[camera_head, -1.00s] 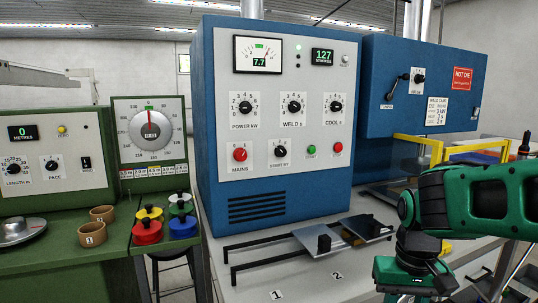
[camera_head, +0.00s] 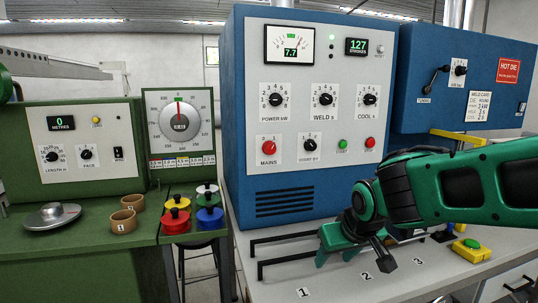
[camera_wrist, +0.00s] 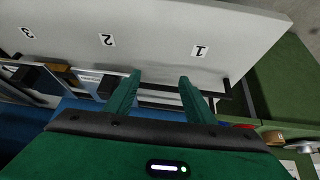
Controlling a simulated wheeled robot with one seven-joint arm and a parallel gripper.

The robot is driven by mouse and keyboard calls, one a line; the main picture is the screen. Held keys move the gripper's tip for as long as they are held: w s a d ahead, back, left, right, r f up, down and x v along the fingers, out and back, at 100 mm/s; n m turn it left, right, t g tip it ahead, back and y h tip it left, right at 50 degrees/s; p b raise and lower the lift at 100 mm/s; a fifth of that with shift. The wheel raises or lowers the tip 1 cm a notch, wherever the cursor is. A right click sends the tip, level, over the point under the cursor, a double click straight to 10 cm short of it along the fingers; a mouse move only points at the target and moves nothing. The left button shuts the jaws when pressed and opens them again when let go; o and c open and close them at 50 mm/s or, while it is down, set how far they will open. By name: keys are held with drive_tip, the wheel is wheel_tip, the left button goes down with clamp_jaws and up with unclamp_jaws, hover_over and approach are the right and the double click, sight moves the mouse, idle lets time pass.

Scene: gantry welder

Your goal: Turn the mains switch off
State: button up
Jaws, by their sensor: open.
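The mains switch (camera_head: 269,147) is a round red knob on a white plate labelled MAINS, at the lower left of the blue welder's front panel. My gripper (camera_head: 362,262) is below and to the right of it in the head view, low over the bench front and apart from the knob. In the wrist view my gripper (camera_wrist: 160,84) shows two green fingers spread apart with nothing between them. The mains switch does not show in the wrist view. The knob's exact pointer position is too small to tell.
The blue welder cabinet (camera_head: 234,120) has a start-by knob (camera_head: 310,146), a green start button (camera_head: 342,144) and a red stop button (camera_head: 370,142) beside the mains switch. Black rails (camera_head: 284,238) stick out over the bench (camera_head: 330,285). Colored pots (camera_head: 175,221) stand at left.

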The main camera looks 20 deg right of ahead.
drive_tip(key=w+a+r+t, duration=0.3)
drive_tip(key=w+r+t, duration=0.4)
drive_tip(key=w, duration=0.5)
drive_tip(key=n+t, duration=0.1)
drive_tip(key=t, duration=0.4)
approach(271, 150)
drive_tip(key=shift+y, duration=0.4)
drive_tip(key=w, duration=0.8)
drive_tip(key=shift+w+d+r, duration=0.25)
drive_tip(key=shift+w, duration=0.1)
drive_tip(key=shift+c, duration=0.7)
